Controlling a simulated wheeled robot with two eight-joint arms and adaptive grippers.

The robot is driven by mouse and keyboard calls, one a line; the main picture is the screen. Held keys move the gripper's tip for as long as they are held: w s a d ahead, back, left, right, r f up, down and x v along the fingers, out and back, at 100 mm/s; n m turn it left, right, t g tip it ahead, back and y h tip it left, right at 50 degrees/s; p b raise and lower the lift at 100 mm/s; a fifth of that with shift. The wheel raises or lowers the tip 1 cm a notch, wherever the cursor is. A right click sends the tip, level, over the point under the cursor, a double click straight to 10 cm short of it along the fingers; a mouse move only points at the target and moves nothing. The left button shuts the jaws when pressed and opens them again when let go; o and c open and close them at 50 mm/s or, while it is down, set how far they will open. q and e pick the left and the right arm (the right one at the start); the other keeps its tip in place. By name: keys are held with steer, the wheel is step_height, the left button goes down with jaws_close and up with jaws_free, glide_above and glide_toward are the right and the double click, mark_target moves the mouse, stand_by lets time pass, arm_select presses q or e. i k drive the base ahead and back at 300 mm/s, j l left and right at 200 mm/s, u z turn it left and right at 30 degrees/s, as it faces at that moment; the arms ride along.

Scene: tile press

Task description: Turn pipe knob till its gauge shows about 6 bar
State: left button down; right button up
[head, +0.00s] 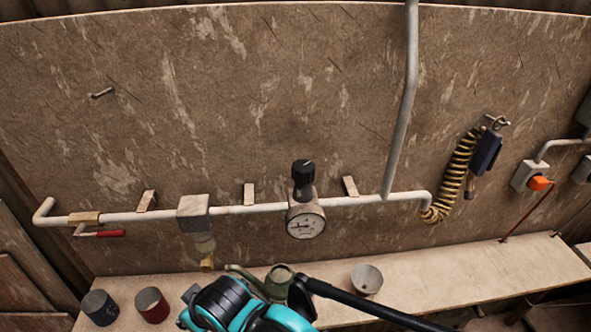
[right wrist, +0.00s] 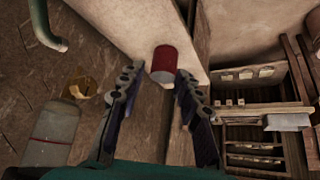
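In the head view a black knob (head: 303,172) sits on top of a fitting in the white wall pipe (head: 240,209). The round gauge (head: 306,222) faces out just below it; its needle points to the left, but the figures are too small to read. No gripper touches the knob. My right gripper (right wrist: 157,75) is open and empty in the right wrist view. A red can (right wrist: 163,64) shows beyond its fingers, apart from them. In the head view my teal and black arm is low in the middle, below the pipe, and its fingers cannot be made out. My left gripper is not in view.
The bench (head: 430,280) bears a dark can (head: 100,307), the red can (head: 151,305), a bowl (head: 366,279) and a green item (head: 281,279). A filter (head: 203,243) and red-handled valve (head: 110,233) are left of the gauge. A coiled cord (head: 459,170) hangs right.

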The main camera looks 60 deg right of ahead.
mark_target(303, 171)
steer(key=z, duration=1.95)
